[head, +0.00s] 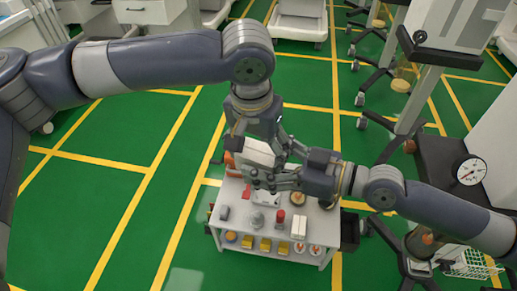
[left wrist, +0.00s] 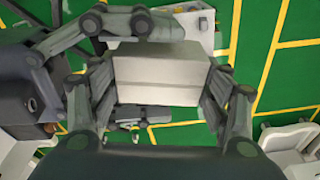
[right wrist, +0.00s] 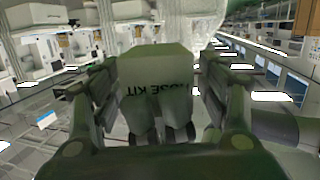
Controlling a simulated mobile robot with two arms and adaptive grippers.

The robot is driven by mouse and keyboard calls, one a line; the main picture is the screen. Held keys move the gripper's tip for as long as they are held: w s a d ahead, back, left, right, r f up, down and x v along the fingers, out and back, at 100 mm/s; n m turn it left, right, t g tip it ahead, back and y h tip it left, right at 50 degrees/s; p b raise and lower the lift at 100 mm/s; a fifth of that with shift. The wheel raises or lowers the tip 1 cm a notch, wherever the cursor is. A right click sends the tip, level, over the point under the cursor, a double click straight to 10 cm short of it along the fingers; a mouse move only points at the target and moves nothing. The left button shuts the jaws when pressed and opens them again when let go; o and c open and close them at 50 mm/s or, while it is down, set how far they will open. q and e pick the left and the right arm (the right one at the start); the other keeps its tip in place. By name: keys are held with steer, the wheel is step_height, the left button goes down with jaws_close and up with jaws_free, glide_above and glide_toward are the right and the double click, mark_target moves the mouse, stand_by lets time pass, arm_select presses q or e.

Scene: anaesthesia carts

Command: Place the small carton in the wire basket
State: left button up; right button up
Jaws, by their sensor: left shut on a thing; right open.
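A white carton (head: 258,152) is held above the small cart. My left gripper (head: 264,143) is shut on it, and the left wrist view shows the carton (left wrist: 160,78) between its fingers. My right gripper (head: 268,178) is open close by the carton. In the right wrist view the carton (right wrist: 154,72) shows upside-down lettering ending in "KIT" between the right fingers (right wrist: 158,100); I cannot tell whether they touch it. The wire basket (head: 470,264), pale green-white, is at the lower right of the head view, beyond my right forearm, on a cart partly cut off.
The small white cart (head: 228,238) below my grippers carries several items, including a red-topped one (head: 281,216) and a white box (head: 299,228). A dark bin (head: 349,232) hangs at its right side. A round gauge (head: 471,171) is at the right. Green floor is open to the left.

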steer(key=v, duration=1.1)
stand_by(0.6)
